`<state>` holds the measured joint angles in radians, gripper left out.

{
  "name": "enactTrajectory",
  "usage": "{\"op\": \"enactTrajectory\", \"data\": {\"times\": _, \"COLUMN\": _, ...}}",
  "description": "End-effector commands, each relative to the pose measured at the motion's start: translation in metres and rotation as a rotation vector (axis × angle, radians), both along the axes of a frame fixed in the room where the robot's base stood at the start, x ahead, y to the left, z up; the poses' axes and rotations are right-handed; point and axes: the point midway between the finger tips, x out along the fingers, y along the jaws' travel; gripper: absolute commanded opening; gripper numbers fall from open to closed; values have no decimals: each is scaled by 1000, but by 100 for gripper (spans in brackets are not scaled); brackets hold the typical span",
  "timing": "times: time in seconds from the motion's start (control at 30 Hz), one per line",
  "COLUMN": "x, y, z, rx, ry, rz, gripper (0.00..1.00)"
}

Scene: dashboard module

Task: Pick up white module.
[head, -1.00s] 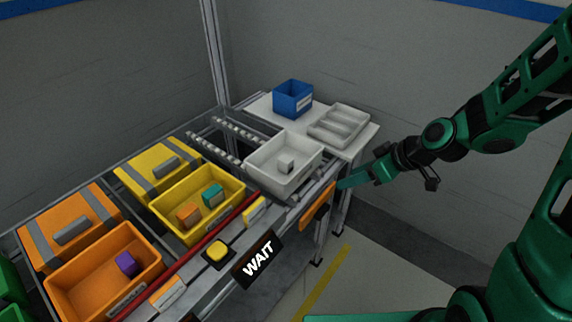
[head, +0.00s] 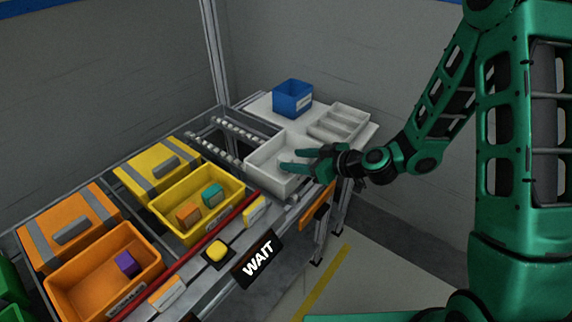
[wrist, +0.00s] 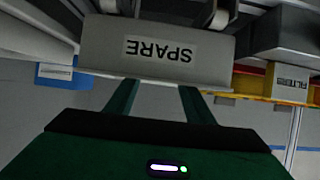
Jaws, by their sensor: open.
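The white bin (head: 262,176) stands on the right part of the bench. My gripper (head: 289,160) is open and reaches in from the right over this bin, its green fingers pointing left. The small white module is mostly or wholly hidden by the fingers in the head view, and I cannot tell whether they touch it. In the wrist view the bin's wall (wrist: 105,55) shows upside down with a SPARE label. My fingers (wrist: 160,98) run up to its rim and their tips are hidden behind it.
A yellow bin (head: 179,232) with orange and teal modules stands left of the white bin. An orange bin (head: 85,298) holds a purple module. A blue box (head: 292,100) and a divided white tray (head: 318,130) stand behind. A WAIT sign (head: 258,262) hangs in front.

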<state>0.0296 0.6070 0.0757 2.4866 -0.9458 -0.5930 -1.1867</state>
Motion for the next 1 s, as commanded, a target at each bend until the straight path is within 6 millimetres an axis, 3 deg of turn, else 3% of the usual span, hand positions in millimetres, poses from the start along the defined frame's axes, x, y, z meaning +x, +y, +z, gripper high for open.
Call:
{"op": "enactTrajectory", "data": {"times": 0.5, "x": 33, "y": 31, "z": -28, "rx": -4, "ry": 1, "rz": 2, "gripper": 48}}
{"op": "enactTrajectory", "data": {"times": 0.83, "x": 36, "y": 34, "z": -32, "rx": -6, "ry": 5, "rz": 1, "gripper": 48}}
{"op": "enactTrajectory", "data": {"times": 1.0, "x": 35, "y": 34, "z": -32, "rx": -7, "ry": 6, "rz": 1, "gripper": 8}}
